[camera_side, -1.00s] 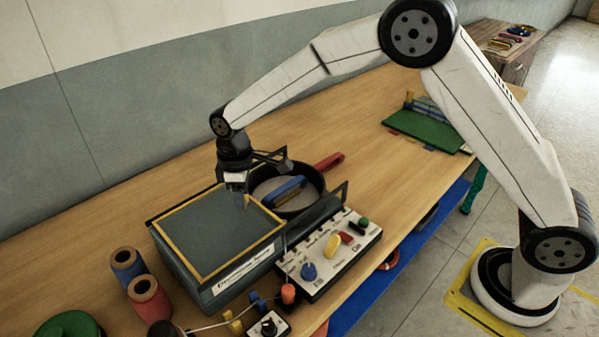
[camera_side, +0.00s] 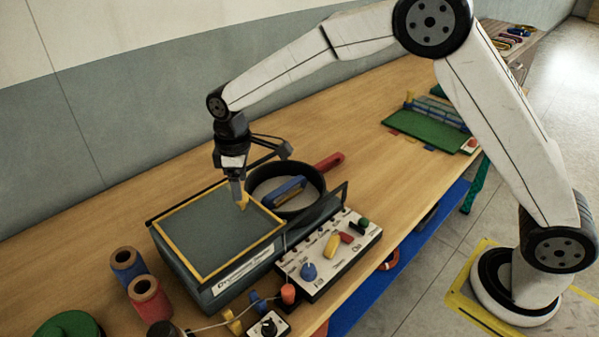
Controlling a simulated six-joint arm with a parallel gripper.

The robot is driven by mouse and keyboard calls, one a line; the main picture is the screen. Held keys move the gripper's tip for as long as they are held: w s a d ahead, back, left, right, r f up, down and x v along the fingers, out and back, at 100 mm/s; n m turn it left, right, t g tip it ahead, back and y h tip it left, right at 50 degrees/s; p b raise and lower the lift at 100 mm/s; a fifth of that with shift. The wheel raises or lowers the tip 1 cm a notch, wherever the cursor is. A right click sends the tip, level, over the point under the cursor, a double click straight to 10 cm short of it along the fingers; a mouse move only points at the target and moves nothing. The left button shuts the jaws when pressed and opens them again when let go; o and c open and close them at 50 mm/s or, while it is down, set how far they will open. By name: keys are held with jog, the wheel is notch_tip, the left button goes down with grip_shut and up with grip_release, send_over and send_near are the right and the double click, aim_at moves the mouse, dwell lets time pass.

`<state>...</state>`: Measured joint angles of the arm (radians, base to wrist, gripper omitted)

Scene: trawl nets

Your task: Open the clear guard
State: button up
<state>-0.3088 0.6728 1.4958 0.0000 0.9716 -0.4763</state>
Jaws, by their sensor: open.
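The clear guard (camera_side: 216,238) looks like the see-through, yellow-edged panel lying flat over the top of a grey box with a white label on its front. It is down. A small yellow tab (camera_side: 244,205) stands on its upper surface, towards the far right side. My gripper (camera_side: 239,198) points down at this tab and is open. Its fingers overlap the tab in this view, so I cannot tell whether they touch it.
A dark round pan (camera_side: 314,196) with a red handle and a blue item inside stands close behind the box. A control panel (camera_side: 332,252) with coloured knobs is at its right. Blue and red spools (camera_side: 147,297) stand at left. A green board (camera_side: 425,122) lies farther right.

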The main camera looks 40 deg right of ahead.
jog(key=shift+r, duration=2.2)
jog(key=shift+s+d, duration=0.3)
jog(key=shift+d, duration=0.25)
jog(key=s+d+f+m+t, duration=0.1)
jog(key=s+d+f+m, duration=0.1)
jog(key=s+d+m, duration=0.2)
jog(key=s+d+f+m+t, duration=0.1)
jog(key=s+d+f+m, duration=0.2)
jog(key=s+d, duration=0.7)
jog(key=s+m, duration=0.2)
jog(key=s, duration=0.4)
jog(key=shift+s+d+f+t, duration=0.2)
jog(key=shift+s+d+t, duration=0.1)
jog(key=shift+s+d, duration=0.1)
